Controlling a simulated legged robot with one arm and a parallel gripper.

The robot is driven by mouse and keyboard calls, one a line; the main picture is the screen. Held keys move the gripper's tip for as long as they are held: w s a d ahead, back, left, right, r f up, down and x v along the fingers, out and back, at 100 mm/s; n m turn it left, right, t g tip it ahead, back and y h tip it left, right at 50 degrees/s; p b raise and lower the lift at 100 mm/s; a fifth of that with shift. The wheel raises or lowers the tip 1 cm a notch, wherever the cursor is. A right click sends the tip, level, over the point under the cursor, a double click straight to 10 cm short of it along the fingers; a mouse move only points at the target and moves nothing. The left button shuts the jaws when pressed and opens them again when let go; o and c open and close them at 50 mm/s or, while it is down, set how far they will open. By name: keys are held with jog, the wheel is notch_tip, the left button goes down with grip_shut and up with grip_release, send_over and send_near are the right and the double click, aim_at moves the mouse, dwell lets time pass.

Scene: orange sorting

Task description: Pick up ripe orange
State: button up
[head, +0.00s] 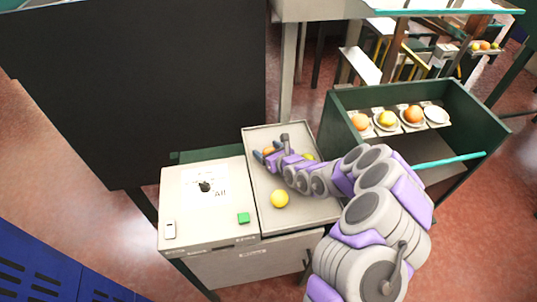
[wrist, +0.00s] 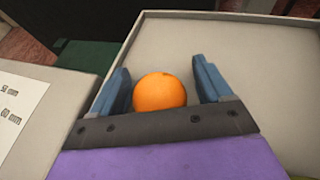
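A ripe orange (wrist: 160,92) lies in the grey tray (wrist: 240,40) in the wrist view. It sits between the two blue fingers of my gripper (wrist: 160,85), with a gap on each side. My gripper is open around it. In the head view my gripper (head: 267,154) reaches into the far part of the tray (head: 290,222), and the orange (head: 269,150) shows only a little there. A yellow fruit (head: 280,198) lies in the near part of the tray. Another yellowish fruit (head: 308,157) is partly hidden behind my arm.
A dark green bin (head: 455,103) at the right holds several white plates with fruit, and one plate (head: 436,114) is empty. A white box (head: 205,225) with a green button (head: 243,218) adjoins the tray. A large black panel (head: 150,90) stands behind.

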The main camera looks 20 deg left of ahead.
jog(key=shift+d+r, duration=0.25)
jog(key=shift+d, duration=0.3)
jog(key=shift+c, duration=2.2)
jog(key=shift+s+a+f, duration=0.1)
jog(key=shift+a+f, duration=0.05)
jog(key=shift+a, duration=0.35)
jog(key=shift+a+f, duration=0.15)
jog(key=shift+a, duration=0.3)
jog(key=c, duration=0.5)
jog(key=shift+d+r, duration=0.2)
jog(key=shift+d, duration=0.4)
jog(key=shift+a+r, duration=0.15)
jog(key=shift+r, duration=0.6)
jog(key=shift+a+r+p, duration=0.3)
jog(key=shift+r+p, duration=0.25)
jog(key=shift+r, duration=0.35)
jog(key=s+d+p, duration=0.1)
jog(key=s+d, duration=0.2)
jog(key=d, duration=0.1)
jog(key=s+d+r+p, duration=0.1)
jog(key=s+d+p, duration=0.1)
jog(key=s+d, duration=0.2)
jog(key=s+d+p, duration=0.2)
jog(key=s+d, duration=0.2)
jog(key=shift+d+r, duration=0.1)
jog(key=shift+r, duration=0.2)
